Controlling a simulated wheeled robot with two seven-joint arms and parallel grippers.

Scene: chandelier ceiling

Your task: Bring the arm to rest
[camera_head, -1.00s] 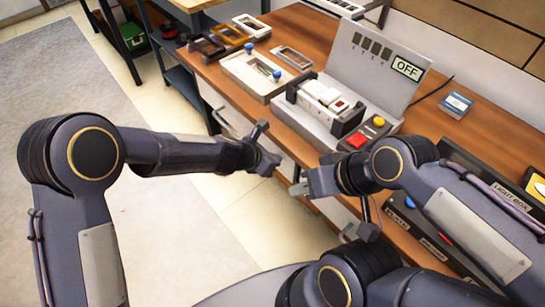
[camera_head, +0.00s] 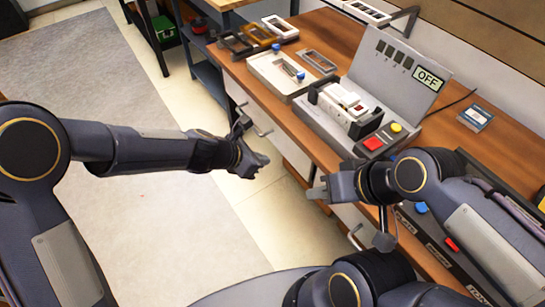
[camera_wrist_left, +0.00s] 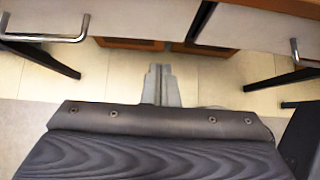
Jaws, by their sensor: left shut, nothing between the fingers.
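My left gripper (camera_head: 262,160) reaches in from the left and hangs over the floor in front of the wooden workbench (camera_head: 420,155), apart from it. In the left wrist view its fingers (camera_wrist_left: 160,75) are together with nothing between them, above the tiles and drawer fronts. My right gripper (camera_head: 312,190) points left near the bench's front edge. Its fingertips are small and seen from the side, so I cannot tell whether it is open.
A grey device with an OFF sign (camera_head: 428,79), a red button (camera_head: 373,143) and a white unit stands on the bench. Trays (camera_head: 267,76) and frames lie at its far end. Drawer handles (camera_wrist_left: 295,52) stick out in front. The floor at left is clear.

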